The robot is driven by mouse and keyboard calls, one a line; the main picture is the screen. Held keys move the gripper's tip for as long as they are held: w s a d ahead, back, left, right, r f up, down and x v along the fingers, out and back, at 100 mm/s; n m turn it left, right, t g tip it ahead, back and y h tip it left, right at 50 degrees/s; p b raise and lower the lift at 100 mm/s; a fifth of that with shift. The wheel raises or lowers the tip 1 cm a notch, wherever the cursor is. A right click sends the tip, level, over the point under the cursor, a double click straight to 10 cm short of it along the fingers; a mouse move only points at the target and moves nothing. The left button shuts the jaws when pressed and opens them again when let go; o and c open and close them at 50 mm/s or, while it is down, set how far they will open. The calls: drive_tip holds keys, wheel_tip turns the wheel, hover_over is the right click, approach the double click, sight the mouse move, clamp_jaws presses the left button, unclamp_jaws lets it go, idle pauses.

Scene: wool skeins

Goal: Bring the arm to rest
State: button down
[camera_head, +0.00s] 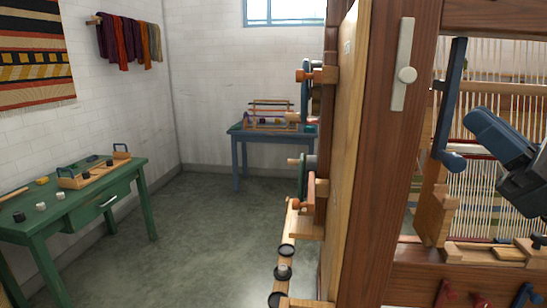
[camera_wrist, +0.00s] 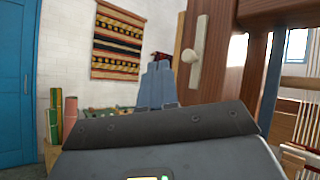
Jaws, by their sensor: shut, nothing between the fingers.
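My gripper (camera_head: 482,125) is at the right of the head view, in front of the loom's threads. Its blue fingers point up and to the left from a dark grey palm. In the wrist view my gripper (camera_wrist: 157,80) shows its fingers side by side, closed together with nothing held. The fingers are apart from the brown wooden post (camera_head: 385,150), whose pale handle (camera_head: 404,65) also shows in the wrist view (camera_wrist: 194,55). The rest of my arm is out of view.
A dark blue lever (camera_head: 450,100) stands close left of my gripper. Warp threads (camera_head: 495,75) lie behind it, a wooden beam below. A green table (camera_head: 75,215) and a blue table (camera_head: 262,135) stand beyond, with clear floor (camera_head: 190,220) between.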

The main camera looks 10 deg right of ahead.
drive_tip(key=s+a+f+m+t+h, duration=0.35)
drive_tip(key=s+f+m+h, duration=0.45)
drive_tip(key=m, duration=0.8)
drive_tip(key=s+a+f+m+t+h, duration=0.2)
drive_tip(key=s+a+f+m+h, duration=0.35)
drive_tip(key=f+m, duration=0.85)
drive_tip(key=s+f+m+g+h, duration=0.1)
drive_tip(key=s+f+m+g, duration=0.4)
drive_tip(key=s+m, duration=0.3)
drive_tip(key=s+f+m+g+h, duration=0.1)
drive_tip(key=s+f+m+g, duration=0.3)
drive_tip(key=s+m, duration=0.5)
drive_tip(key=s+g, duration=0.1)
drive_tip(key=s, duration=0.3)
drive_tip(key=shift+s+f+m, duration=0.25)
drive_tip(key=shift+f+m, duration=0.05)
drive_tip(key=shift+f, duration=0.1)
drive_tip(key=c, duration=1.8)
unclamp_jaws()
